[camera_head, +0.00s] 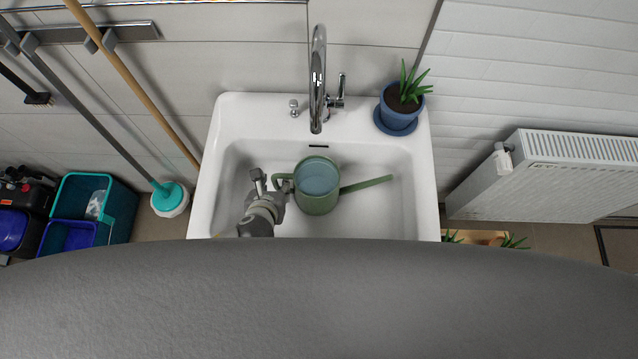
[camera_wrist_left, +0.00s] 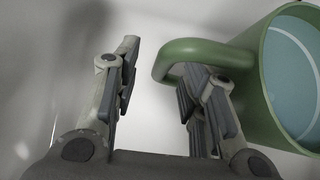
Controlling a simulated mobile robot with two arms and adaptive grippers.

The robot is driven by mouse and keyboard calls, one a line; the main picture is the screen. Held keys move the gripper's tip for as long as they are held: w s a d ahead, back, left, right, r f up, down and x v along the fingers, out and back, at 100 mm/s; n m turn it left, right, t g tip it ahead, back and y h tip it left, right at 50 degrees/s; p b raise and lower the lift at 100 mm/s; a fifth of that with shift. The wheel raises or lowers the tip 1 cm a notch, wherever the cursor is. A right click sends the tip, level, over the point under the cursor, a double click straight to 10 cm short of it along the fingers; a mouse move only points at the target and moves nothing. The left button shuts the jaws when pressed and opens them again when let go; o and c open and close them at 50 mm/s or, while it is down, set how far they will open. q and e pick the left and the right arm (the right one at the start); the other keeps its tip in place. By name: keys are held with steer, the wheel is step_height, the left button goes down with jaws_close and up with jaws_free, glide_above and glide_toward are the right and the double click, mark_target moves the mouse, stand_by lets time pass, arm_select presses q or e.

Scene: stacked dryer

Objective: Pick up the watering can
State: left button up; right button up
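The green watering can (camera_head: 316,203) stands in the white sink, with blue-grey inside, its spout pointing right and its looped handle (camera_head: 281,178) on the left. My left gripper (camera_head: 271,183) is in the sink at the can's handle side. In the left wrist view, the gripper (camera_wrist_left: 158,88) is open. The outer bend of the handle (camera_wrist_left: 172,58) reaches into the gap between its fingers. The right finger is at the loop and partly hidden by it; I cannot tell whether they touch. My right gripper is not in view.
The sink's walls (camera_head: 408,190) surround the can and gripper. A chrome faucet (camera_head: 318,75) rises behind the can. A blue potted plant (camera_head: 396,118) stands on the sink's back right corner. A radiator (camera_head: 555,175) is to the right; bins and long-handled tools are to the left.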

arm_select(q)
steer(key=shift+d, duration=0.1)
steer(key=shift+f, duration=0.1)
jaws_close()
stand_by(0.4)
steer(key=shift+w+r, duration=0.1)
steer(key=shift+r, duration=0.1)
